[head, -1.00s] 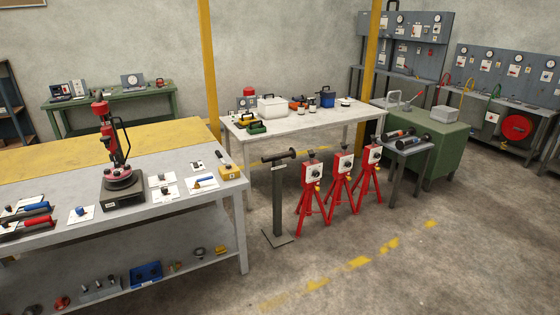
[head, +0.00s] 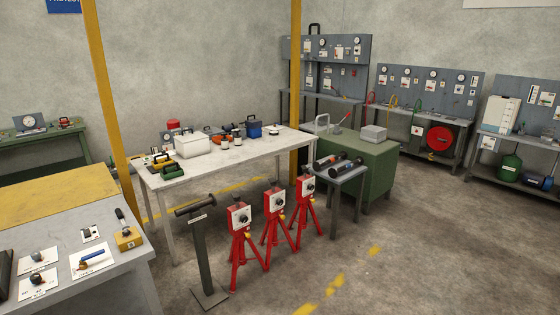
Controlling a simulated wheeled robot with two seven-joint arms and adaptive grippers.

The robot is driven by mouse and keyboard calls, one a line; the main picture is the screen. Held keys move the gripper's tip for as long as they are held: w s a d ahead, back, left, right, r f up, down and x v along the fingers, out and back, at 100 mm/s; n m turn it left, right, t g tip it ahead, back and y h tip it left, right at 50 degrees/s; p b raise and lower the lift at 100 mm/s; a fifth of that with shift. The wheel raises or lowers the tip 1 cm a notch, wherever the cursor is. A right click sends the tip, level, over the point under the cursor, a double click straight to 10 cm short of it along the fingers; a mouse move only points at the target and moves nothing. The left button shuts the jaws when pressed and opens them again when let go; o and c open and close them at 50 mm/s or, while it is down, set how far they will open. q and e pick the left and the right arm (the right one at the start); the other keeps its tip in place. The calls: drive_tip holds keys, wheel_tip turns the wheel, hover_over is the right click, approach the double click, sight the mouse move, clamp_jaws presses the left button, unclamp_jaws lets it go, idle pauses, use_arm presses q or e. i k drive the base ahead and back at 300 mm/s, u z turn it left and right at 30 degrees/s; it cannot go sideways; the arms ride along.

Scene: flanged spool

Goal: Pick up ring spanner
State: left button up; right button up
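I cannot make out a ring spanner in the head view; small items on the benches are too small to tell apart. Several small tools lie on white cards on the grey bench (head: 115,278) at lower left, among them a blue-handled tool (head: 92,257). A yellow block (head: 127,238) with a dark-handled piece stands at that bench's corner. Neither of my grippers is in view.
A white table (head: 185,185) holds a white box (head: 194,145) and several small items. A post stand (head: 203,250) and red tripods (head: 240,243) stand before it. A small grey table (head: 338,177) adjoins a green cabinet (head: 385,165). Floor at right (head: 450,250) is clear.

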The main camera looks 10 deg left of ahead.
sight(118, 211)
drive_tip(key=u, duration=0.35)
drive_tip(key=i, duration=2.55)
drive_tip(key=u, duration=1.25)
drive_tip(key=i, duration=1.25)
drive_tip(key=u, duration=1.25)
